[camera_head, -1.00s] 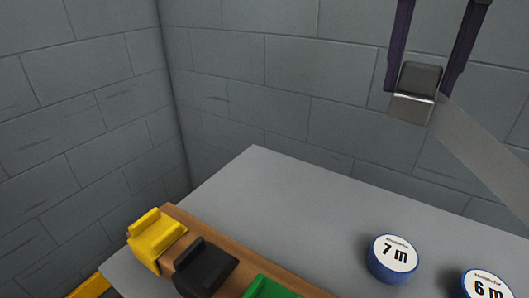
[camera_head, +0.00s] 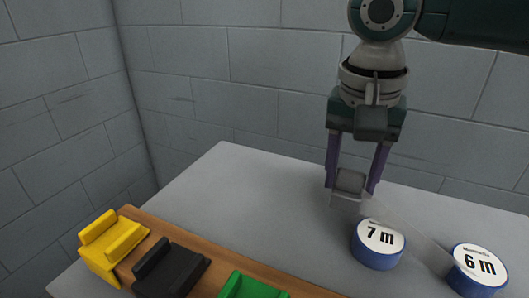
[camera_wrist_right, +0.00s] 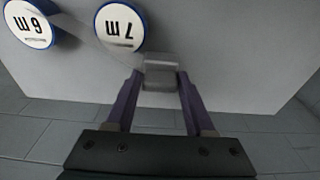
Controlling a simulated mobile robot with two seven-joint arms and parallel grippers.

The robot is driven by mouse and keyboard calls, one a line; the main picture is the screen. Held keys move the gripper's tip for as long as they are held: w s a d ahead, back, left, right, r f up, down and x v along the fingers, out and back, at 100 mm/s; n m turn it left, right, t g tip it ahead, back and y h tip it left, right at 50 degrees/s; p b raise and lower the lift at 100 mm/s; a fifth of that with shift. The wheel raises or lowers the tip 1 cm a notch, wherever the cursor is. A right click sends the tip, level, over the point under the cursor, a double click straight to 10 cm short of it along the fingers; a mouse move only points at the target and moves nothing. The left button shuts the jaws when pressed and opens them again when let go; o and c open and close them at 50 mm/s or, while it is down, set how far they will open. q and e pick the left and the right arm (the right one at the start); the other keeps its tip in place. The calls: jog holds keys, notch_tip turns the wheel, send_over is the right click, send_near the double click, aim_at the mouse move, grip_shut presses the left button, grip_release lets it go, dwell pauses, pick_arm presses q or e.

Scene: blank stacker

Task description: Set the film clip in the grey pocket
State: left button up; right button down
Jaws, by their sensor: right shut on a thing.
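My right gripper (camera_head: 353,190) is shut on the film clip (camera_head: 350,181), a small grey block with a lighter metallic lower edge. It holds the clip over the grey table, beside the disc marked 7 m. In the right wrist view the clip (camera_wrist_right: 160,76) sits between the two purple fingers. A pale see-through film strip (camera_head: 418,240) runs from the clip down to the right, across the space by the two discs. No grey pocket can be made out; a wooden rail (camera_head: 197,252) at the lower left shows yellow, black and green holders. My left gripper is not in view.
A yellow holder (camera_head: 112,248), a black holder (camera_head: 170,270) and a green holder (camera_head: 250,288) sit in a row on the rail. Blue-rimmed discs marked 7 m (camera_head: 379,243) and 6 m (camera_head: 478,268) stand on the table (camera_head: 240,190). Grey block walls close the back and left.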

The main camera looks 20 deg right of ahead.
jog(key=shift+f, duration=1.25)
jog(key=shift+c, duration=1.3)
grip_release()
jog(key=shift+f, duration=0.1)
